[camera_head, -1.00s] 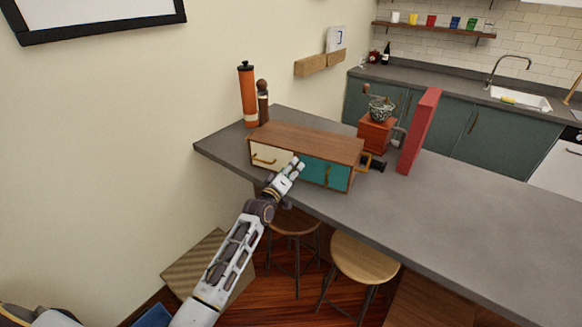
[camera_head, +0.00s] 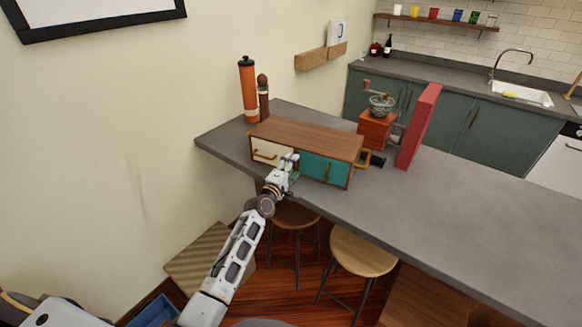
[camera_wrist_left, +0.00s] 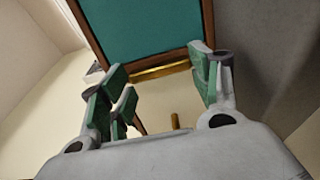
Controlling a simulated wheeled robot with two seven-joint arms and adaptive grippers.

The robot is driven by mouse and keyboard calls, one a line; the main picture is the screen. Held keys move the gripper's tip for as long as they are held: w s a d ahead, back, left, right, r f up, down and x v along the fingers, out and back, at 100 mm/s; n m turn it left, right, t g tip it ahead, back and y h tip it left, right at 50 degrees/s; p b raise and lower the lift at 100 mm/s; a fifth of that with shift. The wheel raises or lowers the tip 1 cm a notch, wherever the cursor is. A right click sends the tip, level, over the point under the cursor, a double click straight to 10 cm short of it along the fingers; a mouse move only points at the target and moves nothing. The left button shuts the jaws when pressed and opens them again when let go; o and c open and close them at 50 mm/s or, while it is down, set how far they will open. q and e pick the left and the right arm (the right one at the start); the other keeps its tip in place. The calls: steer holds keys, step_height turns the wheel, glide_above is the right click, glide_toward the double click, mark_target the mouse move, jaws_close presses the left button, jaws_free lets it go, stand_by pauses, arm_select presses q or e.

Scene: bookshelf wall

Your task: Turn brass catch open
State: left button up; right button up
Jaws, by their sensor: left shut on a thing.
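A wooden cabinet (camera_head: 305,133) stands on the grey counter, with a cream drawer front (camera_head: 268,151) at left and a teal door (camera_head: 323,168) at right. My left gripper (camera_head: 289,161) is at the cabinet's front, where cream and teal meet, and hides part of it. In the left wrist view, a brass bar, which looks like the catch (camera_wrist_left: 160,72), lies along the teal panel's edge between my green-padded fingers (camera_wrist_left: 165,85). A brass peg (camera_wrist_left: 175,121) shows nearer on the cream side. My right gripper is out of view.
An orange cylinder (camera_head: 248,92) and a dark mill (camera_head: 263,98) stand behind the cabinet at left. A coffee grinder (camera_head: 376,130) and a red upright slab (camera_head: 418,127) stand at right. Stools (camera_head: 363,252) sit below the counter edge. The counter's right side is clear.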

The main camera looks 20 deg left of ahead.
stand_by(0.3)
arm_select(q)
steer(key=o, duration=1)
steer(key=shift+s+a, duration=0.3)
steer(key=shift+s, duration=1.7)
steer(key=shift+s+a, duration=0.35)
steer(key=shift+s, duration=1.6)
steer(key=shift+s+a, duration=0.3)
steer(key=shift+s, duration=1.7)
steer(key=shift+m, duration=0.3)
